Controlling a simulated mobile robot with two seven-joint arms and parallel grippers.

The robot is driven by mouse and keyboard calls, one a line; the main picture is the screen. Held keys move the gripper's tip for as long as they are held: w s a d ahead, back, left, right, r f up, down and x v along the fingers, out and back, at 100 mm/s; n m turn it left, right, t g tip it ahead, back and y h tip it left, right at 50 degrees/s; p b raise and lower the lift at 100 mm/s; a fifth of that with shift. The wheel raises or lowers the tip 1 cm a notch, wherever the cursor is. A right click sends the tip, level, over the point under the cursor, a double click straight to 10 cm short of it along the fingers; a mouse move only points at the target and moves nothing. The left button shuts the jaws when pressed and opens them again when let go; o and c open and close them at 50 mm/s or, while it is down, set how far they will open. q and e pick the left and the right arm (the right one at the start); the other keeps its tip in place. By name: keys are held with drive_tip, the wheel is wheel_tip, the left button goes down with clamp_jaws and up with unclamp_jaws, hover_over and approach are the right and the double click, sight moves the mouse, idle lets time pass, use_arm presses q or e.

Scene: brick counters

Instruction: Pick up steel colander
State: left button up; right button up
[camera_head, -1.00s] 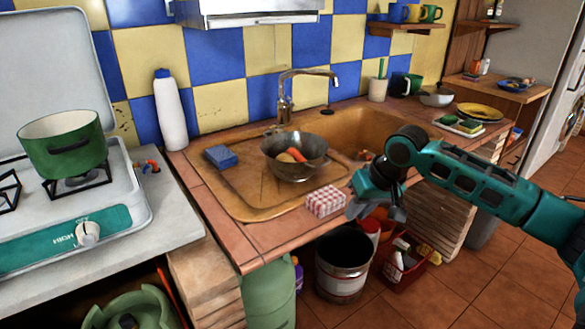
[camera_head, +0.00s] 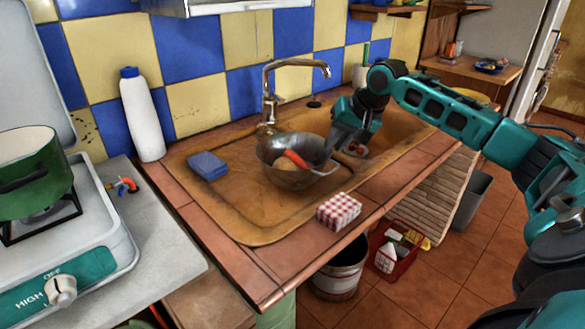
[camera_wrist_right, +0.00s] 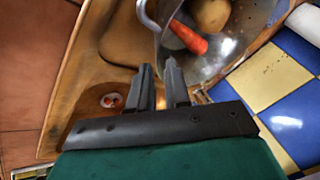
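The steel colander (camera_head: 300,182) sits in the left part of the sink, with a carrot (camera_head: 296,158) and a round brown vegetable (camera_head: 285,166) in it. In the right wrist view the colander (camera_wrist_right: 228,46) is at the upper right, with a curved handle (camera_wrist_right: 147,17) at its rim. My right gripper (camera_head: 338,160) is at the colander's right side, close to its rim. In the right wrist view its two fingers (camera_wrist_right: 160,68) are apart with a narrow gap, just short of the handle. Nothing clearly lies between them. My left gripper is out of view.
A faucet (camera_head: 268,98) stands behind the colander. A blue sponge (camera_head: 207,165) lies left of it, and a red-checked box (camera_head: 339,211) lies on the counter's front edge. A white bottle (camera_head: 142,115) and a green pot (camera_head: 34,172) on a stove are further left.

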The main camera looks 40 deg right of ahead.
sight(323, 159)
drive_tip(key=x, duration=0.4)
drive_tip(key=b+x, duration=0.1)
drive_tip(key=x, duration=0.2)
drive_tip(key=shift+s+a+f, duration=0.2)
drive_tip(key=shift+a+f, duration=0.05)
clamp_jaws()
drive_tip(key=shift+r, duration=0.1)
